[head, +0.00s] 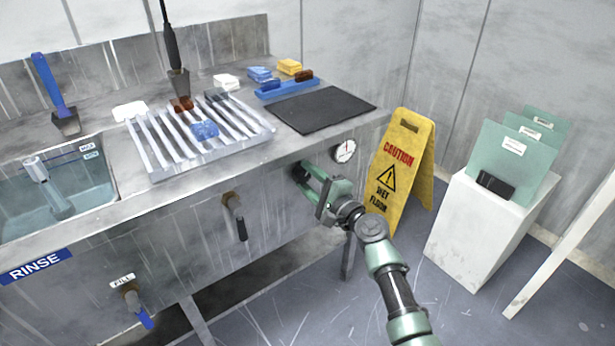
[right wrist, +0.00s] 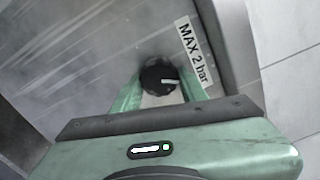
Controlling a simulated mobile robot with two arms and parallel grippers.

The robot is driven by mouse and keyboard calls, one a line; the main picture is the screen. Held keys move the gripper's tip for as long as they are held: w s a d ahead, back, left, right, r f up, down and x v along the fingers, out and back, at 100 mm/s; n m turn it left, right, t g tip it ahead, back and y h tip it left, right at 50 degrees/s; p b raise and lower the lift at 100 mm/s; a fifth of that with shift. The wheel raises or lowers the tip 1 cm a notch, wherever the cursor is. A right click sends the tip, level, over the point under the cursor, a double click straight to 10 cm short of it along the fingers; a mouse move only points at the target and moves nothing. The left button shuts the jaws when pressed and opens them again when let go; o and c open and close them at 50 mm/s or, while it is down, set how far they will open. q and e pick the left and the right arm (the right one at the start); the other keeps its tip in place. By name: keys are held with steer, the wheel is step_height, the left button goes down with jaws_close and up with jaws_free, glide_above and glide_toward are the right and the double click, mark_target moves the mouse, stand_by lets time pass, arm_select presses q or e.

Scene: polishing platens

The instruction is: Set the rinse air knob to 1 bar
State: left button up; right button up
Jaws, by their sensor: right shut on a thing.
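The rinse air knob (right wrist: 160,78) is black and round with a white pointer line, on the grey metal panel beside a "MAX 2 bar" label (right wrist: 195,52). In the right wrist view it sits between the fingertips of my right gripper (right wrist: 160,88), which is shut on it. The pointer points to the right in that view. In the head view my right gripper (head: 305,178) reaches the front panel and mostly hides the knob. The round white gauge (head: 344,151) is just to its upper right, with a red mark and a dark needle; its reading is too small to tell. My left gripper is not in view.
A lever valve (head: 235,215) sticks out of the panel left of my right gripper. A blue-handled fill valve (head: 135,305) is lower left. A yellow wet floor sign (head: 402,165) stands right of the bench. A white stand (head: 478,225) with green folders is further right.

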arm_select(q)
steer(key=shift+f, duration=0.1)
arm_select(e)
steer(key=shift+f, duration=0.15)
steer(key=o, duration=1.4)
steer(key=shift+c, duration=0.2)
steer(key=shift+s+d, duration=0.25)
steer(key=shift+s, duration=0.05)
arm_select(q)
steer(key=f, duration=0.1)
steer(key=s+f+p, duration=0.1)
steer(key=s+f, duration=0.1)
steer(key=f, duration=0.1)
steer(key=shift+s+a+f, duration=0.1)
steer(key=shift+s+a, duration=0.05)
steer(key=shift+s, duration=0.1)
arm_select(e)
steer(key=v, duration=0.7)
